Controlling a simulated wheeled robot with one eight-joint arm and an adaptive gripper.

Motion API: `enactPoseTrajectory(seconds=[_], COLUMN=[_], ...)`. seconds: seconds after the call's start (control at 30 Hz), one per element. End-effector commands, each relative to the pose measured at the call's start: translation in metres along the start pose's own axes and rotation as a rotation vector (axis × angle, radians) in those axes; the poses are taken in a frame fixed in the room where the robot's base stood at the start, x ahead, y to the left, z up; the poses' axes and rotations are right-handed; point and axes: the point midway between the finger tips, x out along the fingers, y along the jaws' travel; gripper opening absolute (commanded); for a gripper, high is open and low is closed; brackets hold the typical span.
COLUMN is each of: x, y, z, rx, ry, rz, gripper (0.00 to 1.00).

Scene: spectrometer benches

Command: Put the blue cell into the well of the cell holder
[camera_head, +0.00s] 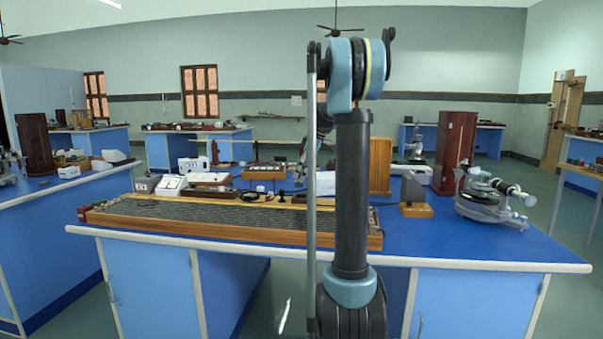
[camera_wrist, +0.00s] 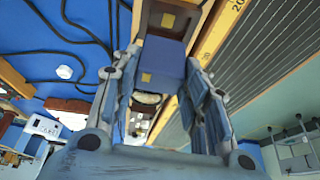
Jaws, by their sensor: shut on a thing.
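In the wrist view, my gripper (camera_wrist: 162,62) is shut on the blue cell (camera_wrist: 165,53), a blue block with a small yellow square on its near face. One finger lies along each side of it. Just beyond the cell, at the top, is a wooden block with a dark face and a yellow square (camera_wrist: 168,20); it may be the cell holder. Whether the cell touches this block cannot be told.
A long wooden instrument with a ribbed grey top (camera_head: 230,216) lies along the bench (camera_head: 470,248); its scale edge shows in the wrist view (camera_wrist: 222,28). Black cables (camera_wrist: 75,38) lie on the blue top. A small wooden block (camera_head: 416,209) and a spectrometer (camera_head: 487,205) stand at the right.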

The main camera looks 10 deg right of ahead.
Motion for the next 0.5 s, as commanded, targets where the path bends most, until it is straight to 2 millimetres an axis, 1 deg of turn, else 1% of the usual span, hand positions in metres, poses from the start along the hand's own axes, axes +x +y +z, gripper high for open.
enactPoseTrajectory(seconds=[0.5], x=[0.023], y=[0.0], z=[0.009], rx=[0.0], ry=[0.0], rz=[0.0], gripper=[0.14])
